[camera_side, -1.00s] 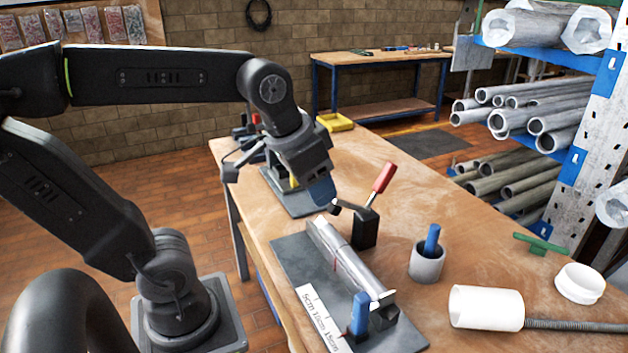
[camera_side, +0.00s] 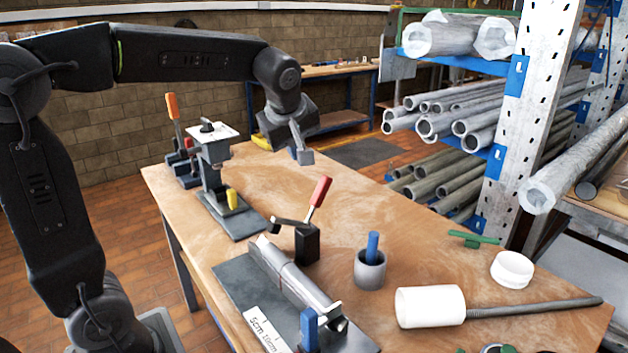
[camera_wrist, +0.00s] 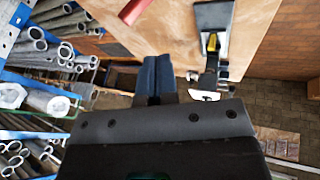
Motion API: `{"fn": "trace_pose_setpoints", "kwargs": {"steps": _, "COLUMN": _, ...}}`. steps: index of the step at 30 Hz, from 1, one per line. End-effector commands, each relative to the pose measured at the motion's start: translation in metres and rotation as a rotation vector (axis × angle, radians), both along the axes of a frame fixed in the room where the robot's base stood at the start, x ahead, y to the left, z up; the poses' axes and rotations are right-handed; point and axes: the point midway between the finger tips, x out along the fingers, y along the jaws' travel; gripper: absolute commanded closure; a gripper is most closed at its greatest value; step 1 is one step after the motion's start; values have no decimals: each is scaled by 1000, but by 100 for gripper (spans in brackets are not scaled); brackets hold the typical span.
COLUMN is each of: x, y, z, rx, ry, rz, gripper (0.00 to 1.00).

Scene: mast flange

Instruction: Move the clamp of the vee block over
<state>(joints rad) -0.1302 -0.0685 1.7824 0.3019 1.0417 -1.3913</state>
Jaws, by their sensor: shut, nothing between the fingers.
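The vee block (camera_side: 292,277) is a long grey block on a dark base plate (camera_side: 232,277) with a white ruler strip, in the side view. The clamp (camera_side: 307,243) is a black post beside the block's far end. Its red handle (camera_side: 320,191) stands up, tilted right, and its short dark arm points left near the block's far end; whether it touches is unclear. My gripper (camera_side: 301,155) is shut and empty, above the table and behind the clamp, well apart from it. Its blue fingers (camera_wrist: 158,78) are together in the wrist view.
A grey cup (camera_side: 370,272) with a blue piece stands right of the clamp. A white cylinder (camera_side: 430,307) and threaded rod lie at the front right. A stand with a white top plate (camera_side: 211,134) is at the back left. Pipe racks (camera_side: 500,120) border the right.

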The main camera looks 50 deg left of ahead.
Motion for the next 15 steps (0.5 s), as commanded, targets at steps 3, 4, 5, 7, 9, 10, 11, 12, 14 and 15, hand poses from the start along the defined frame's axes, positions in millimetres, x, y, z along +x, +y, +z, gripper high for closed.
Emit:
{"fn": "trace_pose_setpoints", "kwargs": {"steps": 3, "x": 8, "y": 5, "z": -1, "rx": -12, "ry": -21, "rz": 72, "gripper": 100}}
{"fn": "trace_pose_setpoints", "kwargs": {"steps": 4, "x": 9, "y": 6, "z": -2, "rx": -13, "ry": -22, "rz": 78, "gripper": 100}}
{"fn": "trace_pose_setpoints", "kwargs": {"steps": 5, "x": 10, "y": 7, "z": -3, "rx": -15, "ry": -24, "rz": 84, "gripper": 100}}
{"fn": "trace_pose_setpoints", "kwargs": {"steps": 7, "x": 12, "y": 9, "z": -9, "rx": -15, "ry": -25, "rz": 88, "gripper": 100}}
{"fn": "trace_pose_setpoints", "kwargs": {"steps": 9, "x": 15, "y": 12, "z": -17, "rx": -15, "ry": -23, "rz": 87, "gripper": 100}}
{"fn": "trace_pose_setpoints", "kwargs": {"steps": 10, "x": 16, "y": 13, "z": -21, "rx": -15, "ry": -22, "rz": 87, "gripper": 100}}
{"fn": "trace_pose_setpoints", "kwargs": {"steps": 11, "x": 18, "y": 15, "z": -27, "rx": -16, "ry": -20, "rz": 86, "gripper": 100}}
{"fn": "trace_pose_setpoints", "kwargs": {"steps": 12, "x": 20, "y": 18, "z": -33, "rx": -15, "ry": -21, "rz": 86, "gripper": 100}}
{"fn": "trace_pose_setpoints", "kwargs": {"steps": 14, "x": 24, "y": 22, "z": -45, "rx": -15, "ry": -19, "rz": 86, "gripper": 100}}
{"fn": "trace_pose_setpoints", "kwargs": {"steps": 15, "x": 27, "y": 24, "z": -52, "rx": -15, "ry": -19, "rz": 86, "gripper": 100}}
